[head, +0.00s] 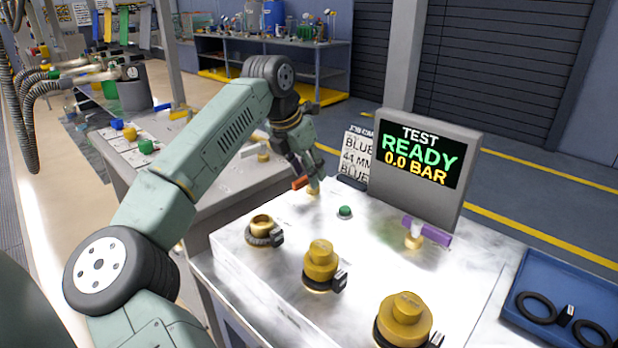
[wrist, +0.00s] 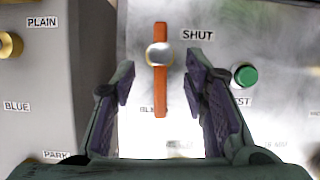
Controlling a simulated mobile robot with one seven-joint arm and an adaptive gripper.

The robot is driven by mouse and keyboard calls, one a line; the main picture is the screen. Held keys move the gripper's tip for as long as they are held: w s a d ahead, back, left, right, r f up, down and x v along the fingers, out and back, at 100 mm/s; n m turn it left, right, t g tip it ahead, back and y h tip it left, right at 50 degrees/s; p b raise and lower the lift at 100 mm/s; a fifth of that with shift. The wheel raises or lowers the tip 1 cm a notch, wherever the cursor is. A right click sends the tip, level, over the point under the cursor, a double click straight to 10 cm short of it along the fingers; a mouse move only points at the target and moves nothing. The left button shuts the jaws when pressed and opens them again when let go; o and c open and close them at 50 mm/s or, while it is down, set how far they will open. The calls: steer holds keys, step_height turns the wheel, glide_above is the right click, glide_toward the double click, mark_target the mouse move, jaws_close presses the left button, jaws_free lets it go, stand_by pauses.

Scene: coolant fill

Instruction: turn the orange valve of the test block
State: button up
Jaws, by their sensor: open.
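The orange valve (wrist: 161,90) shows in the wrist view as a long handle with a round metal hub, standing upright in the picture on the pale test block (wrist: 290,35). A SHUT label is to the right of its upper part. In the head view the orange valve (head: 300,183) is at the block's far left corner, partly hidden by my gripper (head: 314,176). In the wrist view my gripper (wrist: 162,98) is open, its fingers either side of the handle's lower half.
A green button (head: 345,211) is right of the valve. A purple handle (head: 428,231) and several brass fittings (head: 320,265) stand on the block. A screen (head: 425,150) reads TEST READY 0.0 BAR. A blue tray (head: 570,275) with black rings is at the right.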

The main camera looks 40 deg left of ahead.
steer(key=v, duration=0.9)
stand_by(0.3)
